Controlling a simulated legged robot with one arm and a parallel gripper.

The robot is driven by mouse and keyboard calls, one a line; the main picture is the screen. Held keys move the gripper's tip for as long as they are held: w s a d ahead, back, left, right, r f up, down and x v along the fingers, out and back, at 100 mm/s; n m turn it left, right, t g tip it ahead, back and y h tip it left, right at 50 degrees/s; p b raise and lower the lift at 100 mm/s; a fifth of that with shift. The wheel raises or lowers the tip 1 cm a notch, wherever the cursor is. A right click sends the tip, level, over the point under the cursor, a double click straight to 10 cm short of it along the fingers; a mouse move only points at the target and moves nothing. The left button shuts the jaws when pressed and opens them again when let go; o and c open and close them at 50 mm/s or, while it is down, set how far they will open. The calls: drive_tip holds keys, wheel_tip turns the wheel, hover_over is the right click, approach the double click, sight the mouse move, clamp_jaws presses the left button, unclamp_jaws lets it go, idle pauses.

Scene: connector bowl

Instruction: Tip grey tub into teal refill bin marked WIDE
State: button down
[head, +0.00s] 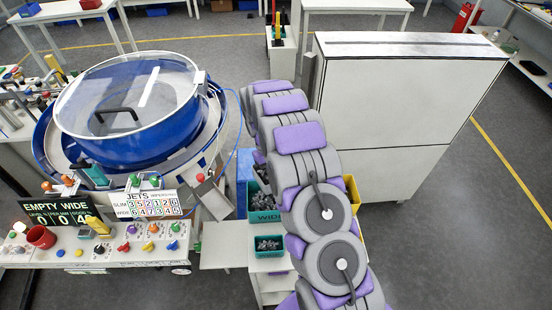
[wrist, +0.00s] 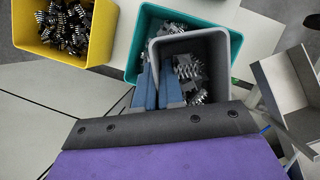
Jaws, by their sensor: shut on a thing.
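My gripper (wrist: 156,80) has its blue fingers closed at the left wall of the grey tub (wrist: 228,72) in the wrist view. The tub's open top faces the camera, and silvery connectors show inside it. A teal bin (wrist: 135,43) with grey connectors lies partly behind the tub, which covers its lower right part. I cannot tell the height between them or how far the tub is tilted. In the head view a teal bin marked WIDE (head: 262,216) stands left of my arm. My gripper and the grey tub are hidden there.
A yellow bin (wrist: 98,45) of dark connectors is at upper left in the wrist view. A grey metal chute (wrist: 262,78) is at right. In the head view a smaller teal box (head: 268,254) sits below the WIDE bin. A blue bowl feeder (head: 130,148) and control bench (head: 110,258) stand at left.

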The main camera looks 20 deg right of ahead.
drive_tip(key=r+n+p, duration=0.1)
drive_tip(key=p, duration=0.5)
drive_tip(key=n+h+p, duration=0.1)
drive_tip(key=n+p, duration=0.1)
drive_tip(key=p, duration=0.4)
drive_tip(key=shift+d+r, duration=0.15)
drive_tip(key=shift+r, duration=0.25)
drive_tip(key=n+p, duration=0.1)
drive_tip(key=p, duration=0.1)
drive_tip(key=shift+s+f+p, duration=0.1)
drive_tip(key=shift+s+p, duration=0.1)
drive_tip(key=shift+p, duration=0.2)
drive_tip(key=shift+d+n+t+p, duration=0.1)
drive_tip(key=shift+n+t+p, duration=0.25)
drive_tip(key=shift+p, duration=0.25)
drive_tip(key=shift+f, duration=0.15)
drive_tip(key=t+h+b, duration=0.1)
drive_tip(key=b, duration=0.2)
drive_tip(key=f+h+b, duration=0.1)
drive_tip(key=h+b, duration=0.1)
drive_tip(key=b, duration=0.1)
drive_tip(key=shift+d+t+b, duration=0.1)
drive_tip(key=shift+t+b, duration=0.25)
drive_tip(key=shift+b, duration=0.45)
drive_tip(key=m+h+b, duration=0.1)
drive_tip(key=b, duration=0.1)
drive_tip(key=shift+w+d+f+t+b, duration=0.1)
drive_tip(key=shift+f+t+b, duration=0.05)
drive_tip(key=shift+t+b, duration=0.25)
